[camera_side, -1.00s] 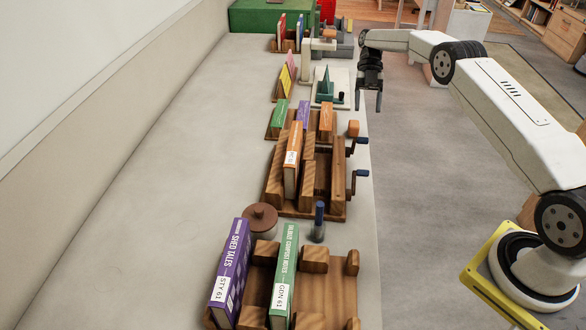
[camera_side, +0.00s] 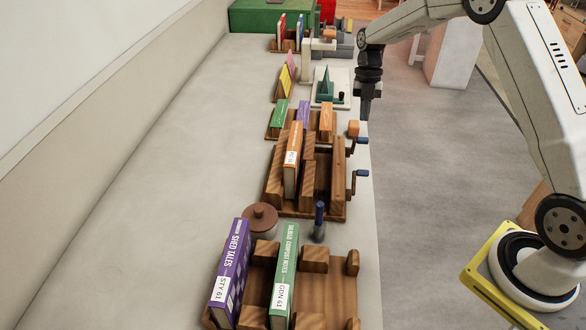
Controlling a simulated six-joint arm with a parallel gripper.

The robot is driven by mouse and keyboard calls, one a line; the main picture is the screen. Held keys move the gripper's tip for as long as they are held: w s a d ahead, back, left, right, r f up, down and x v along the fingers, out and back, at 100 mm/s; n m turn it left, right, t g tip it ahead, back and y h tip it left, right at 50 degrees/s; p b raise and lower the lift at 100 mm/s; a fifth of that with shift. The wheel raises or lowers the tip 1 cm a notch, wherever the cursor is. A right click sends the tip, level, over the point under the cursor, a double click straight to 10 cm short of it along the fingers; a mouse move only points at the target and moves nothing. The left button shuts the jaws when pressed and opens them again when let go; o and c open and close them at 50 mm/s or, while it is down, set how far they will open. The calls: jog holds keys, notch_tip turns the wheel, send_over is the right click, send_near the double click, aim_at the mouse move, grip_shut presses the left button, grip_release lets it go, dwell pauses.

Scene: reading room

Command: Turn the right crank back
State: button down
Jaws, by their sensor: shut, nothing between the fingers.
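A wooden book press (camera_side: 305,211) stands on the counter. It has two cranks with blue handles on its right side in the picture: a far crank (camera_side: 361,141) and a near crank (camera_side: 360,174). I cannot tell from the picture alone which one the task calls the right crank. The press holds an upright orange book (camera_side: 292,160). My gripper (camera_side: 365,114) points down, shut and empty. In the picture it is just above and beyond the far crank, apart from it. Its exact height over the counter is unclear.
A small orange block (camera_side: 353,128) is close to the gripper and far crank. A green wedge stand (camera_side: 325,85) is behind. The counter's left side is clear.

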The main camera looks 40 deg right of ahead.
aim_at(365, 141)
jog(key=s, duration=0.1)
jog(key=s+a+t+h, duration=0.1)
jog(key=s+a+t, duration=0.1)
jog(key=shift+s+r+h, duration=0.2)
jog(key=shift+s+h, duration=0.2)
jog(key=shift+f, duration=0.1)
notch_tip(365, 141, down, 10)
jog(key=shift+w+d+r, duration=0.35)
jog(key=shift+w+d, duration=0.2)
jog(key=shift+w+d+r, duration=0.3)
jog(key=shift+w+d, duration=0.2)
jog(key=shift+w, duration=0.05)
